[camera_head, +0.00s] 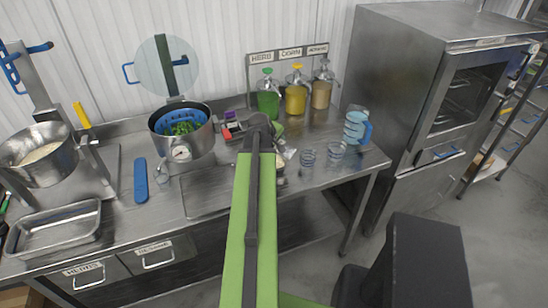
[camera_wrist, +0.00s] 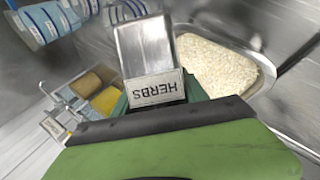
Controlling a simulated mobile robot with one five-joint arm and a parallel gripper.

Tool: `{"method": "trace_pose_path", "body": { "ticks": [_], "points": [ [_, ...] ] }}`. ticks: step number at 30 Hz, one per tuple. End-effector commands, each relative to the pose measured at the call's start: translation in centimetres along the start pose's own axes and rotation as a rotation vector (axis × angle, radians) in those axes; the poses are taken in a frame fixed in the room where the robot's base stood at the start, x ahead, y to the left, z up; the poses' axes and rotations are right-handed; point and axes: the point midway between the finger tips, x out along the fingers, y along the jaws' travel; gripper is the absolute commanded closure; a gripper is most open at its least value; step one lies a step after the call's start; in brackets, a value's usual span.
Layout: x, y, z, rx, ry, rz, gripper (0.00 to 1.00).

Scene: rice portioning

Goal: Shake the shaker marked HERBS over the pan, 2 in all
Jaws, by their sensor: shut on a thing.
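My gripper (camera_wrist: 160,100) is shut on the shaker marked HERBS (camera_wrist: 147,48). The shaker has a grey metal body, and its pale label reads upside down in the wrist view. A metal pan (camera_wrist: 270,70) of white rice grains lies below and beside it on the right of that view. In the head view my gripper (camera_head: 262,125) is over the middle of the counter, and my green arm hides the held shaker and most of the pan. I cannot tell whether anything is falling from the shaker.
A pot (camera_head: 200,148) with green contents and a dial stands left of my gripper. Behind are green, yellow and tan dispensers (camera_head: 296,98). A steel bowl (camera_head: 47,168) and empty tray (camera_head: 60,230) are far left.

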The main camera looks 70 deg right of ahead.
Motion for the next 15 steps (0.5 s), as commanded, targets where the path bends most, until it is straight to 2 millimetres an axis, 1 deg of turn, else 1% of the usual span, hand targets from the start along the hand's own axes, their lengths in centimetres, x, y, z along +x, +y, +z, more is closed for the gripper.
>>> {"method": "trace_pose_path", "body": {
  "ticks": [1,4,11,15],
  "points": [
    [1.2,-0.78,0.25,0.0,0.0,0.0,0.96],
    [1.99,-1.27,0.44,0.001,-0.001,0.0,0.96],
    [1.75,-0.97,0.42,-0.014,-0.02,0.007,0.96],
    [1.23,-0.35,0.48,-0.103,-0.136,0.043,0.96]
  ]
}}
